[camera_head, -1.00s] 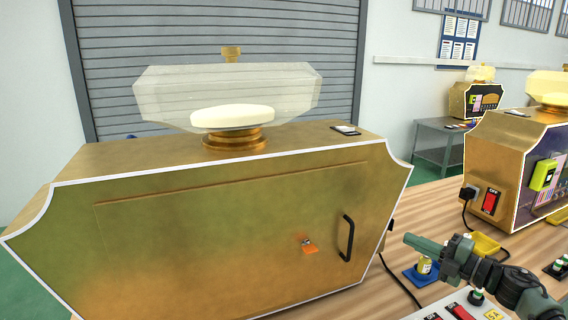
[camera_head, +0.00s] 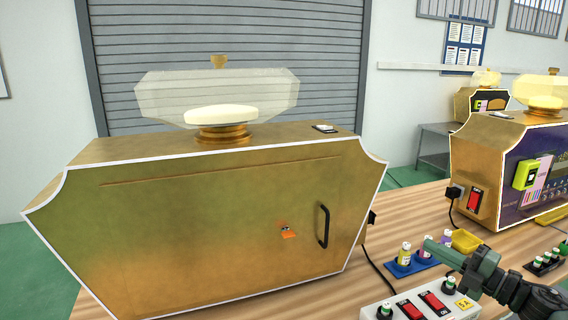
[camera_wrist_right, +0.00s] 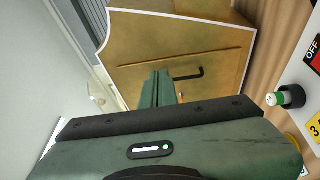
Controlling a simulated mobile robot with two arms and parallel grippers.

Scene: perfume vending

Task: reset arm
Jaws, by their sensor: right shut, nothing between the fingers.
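My right gripper (camera_head: 432,246) comes in from the lower right in the head view. Its green fingers are closed together with nothing between them. They appear in front of the blue tray with small bottles, to the right of the large gold machine (camera_head: 215,220). In the right wrist view the closed green fingers (camera_wrist_right: 155,90) point toward the gold machine's panel and its black handle (camera_wrist_right: 188,74). My left gripper is not in view.
A blue tray (camera_head: 396,270) of small bottles, a yellow dish (camera_head: 466,240) and a white switch panel (camera_head: 378,309) with red switches are on the wooden table (camera_head: 408,205). A second gold machine (camera_head: 478,155) stands at right. A black cable runs beside the large machine.

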